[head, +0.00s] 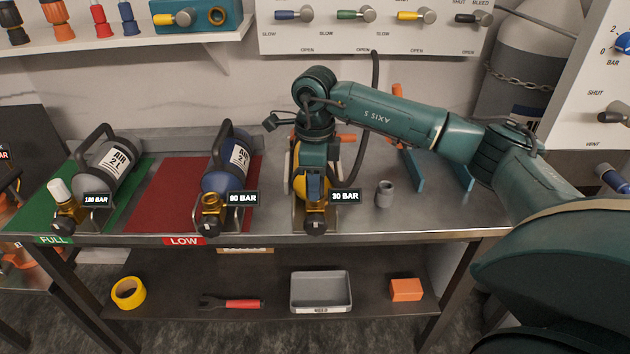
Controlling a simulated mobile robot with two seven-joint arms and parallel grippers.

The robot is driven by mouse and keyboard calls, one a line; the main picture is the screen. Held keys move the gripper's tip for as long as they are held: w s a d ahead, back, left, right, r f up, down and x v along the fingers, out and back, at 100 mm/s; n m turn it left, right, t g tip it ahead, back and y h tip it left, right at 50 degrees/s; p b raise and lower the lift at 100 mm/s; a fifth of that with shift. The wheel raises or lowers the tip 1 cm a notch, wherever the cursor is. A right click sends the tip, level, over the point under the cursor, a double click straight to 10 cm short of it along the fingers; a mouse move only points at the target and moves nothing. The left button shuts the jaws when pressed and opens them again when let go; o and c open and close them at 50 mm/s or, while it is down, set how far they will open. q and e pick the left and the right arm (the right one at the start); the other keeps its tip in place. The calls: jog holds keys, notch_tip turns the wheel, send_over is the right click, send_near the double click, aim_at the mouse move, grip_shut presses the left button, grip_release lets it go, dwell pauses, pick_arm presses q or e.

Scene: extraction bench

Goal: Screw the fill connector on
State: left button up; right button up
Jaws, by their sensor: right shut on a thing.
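My right gripper (314,190) points down over the front valve of the cylinder in the middle cradle, tagged 30 BAR. It is shut on what seems to be the fill connector, mostly hidden by the fingers and wrist. A black hose (375,72) hangs from the wall panel and passes behind my arm towards the gripper. The yellow cylinder (297,186) shows only at its sides. Its brass valve (316,218), with a black knob, faces the front edge. I cannot tell whether the connector touches the valve. My left gripper is not in view.
A grey cylinder (108,157), tagged 180 BAR, lies on the green FULL mat (52,205). A blue cylinder (222,181), tagged 90 BAR, lies on the red LOW mat (160,205). A small grey cap-like part (384,194) stands right of the cradle.

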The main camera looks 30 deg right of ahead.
jog(key=m+p, duration=0.1)
jog(key=m, duration=0.7)
jog(key=shift+p, duration=0.4)
jog(key=m+p, duration=0.1)
jog(key=m, duration=0.3)
jog(key=shift+m, duration=0.3)
jog(key=shift+f+m, duration=0.1)
jog(key=shift+m, duration=0.9)
jog(key=o, duration=1.1)
